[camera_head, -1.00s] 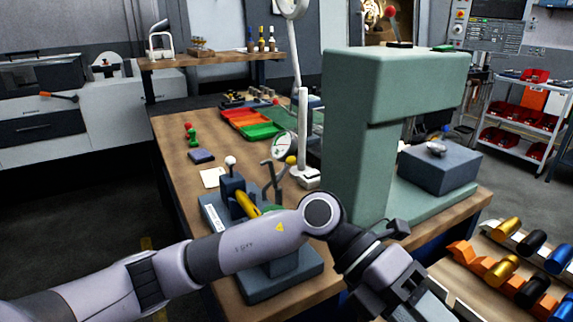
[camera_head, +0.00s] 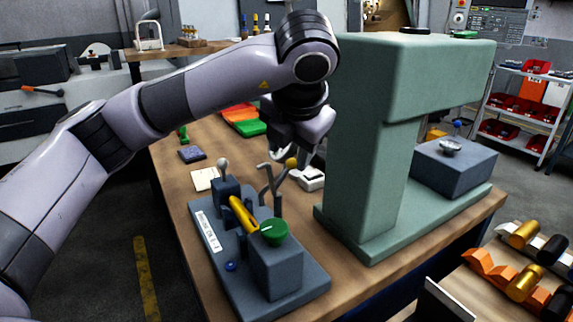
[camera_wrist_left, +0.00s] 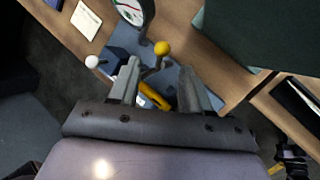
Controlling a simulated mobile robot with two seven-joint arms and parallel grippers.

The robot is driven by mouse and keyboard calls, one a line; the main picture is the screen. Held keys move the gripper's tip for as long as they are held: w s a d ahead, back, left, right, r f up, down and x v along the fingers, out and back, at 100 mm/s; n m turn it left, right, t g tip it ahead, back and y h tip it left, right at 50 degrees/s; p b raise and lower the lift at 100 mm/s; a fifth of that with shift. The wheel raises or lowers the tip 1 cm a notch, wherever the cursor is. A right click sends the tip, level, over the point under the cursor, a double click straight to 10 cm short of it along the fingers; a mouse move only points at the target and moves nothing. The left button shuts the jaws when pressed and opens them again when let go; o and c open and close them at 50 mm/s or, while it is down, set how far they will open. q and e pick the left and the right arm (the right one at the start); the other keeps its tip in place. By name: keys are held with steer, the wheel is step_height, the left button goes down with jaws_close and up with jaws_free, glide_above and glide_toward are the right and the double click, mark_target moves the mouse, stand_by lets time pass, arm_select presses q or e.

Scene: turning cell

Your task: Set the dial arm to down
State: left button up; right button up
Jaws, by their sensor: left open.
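The dial gauge (camera_head: 283,150), white-faced, is mostly hidden behind my left gripper in the head view. Part of its face shows at the top of the left wrist view (camera_wrist_left: 131,10). Its white stand foot (camera_head: 312,179) is on the bench; I cannot tell how its arm is set. My left gripper (camera_head: 288,157) is open and points down above the back of a blue-grey fixture (camera_head: 219,277). In the left wrist view, a yellow ball knob (camera_wrist_left: 162,47) appears beyond and between the open fingertips (camera_wrist_left: 160,68). My right gripper is not in view.
The fixture carries a yellow lever (camera_head: 242,215), a white-ball lever (camera_head: 223,163) and a green knob (camera_head: 273,232). A tall green press frame (camera_head: 365,150) stands close right of my gripper. Red and green trays (camera_head: 245,120) lie behind.

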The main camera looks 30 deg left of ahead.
mark_target(288, 167)
arm_select(q)
steer(key=x, duration=0.7)
steer(key=shift+s+p, duration=0.1)
steer(key=shift+p, duration=0.3)
jaws_close()
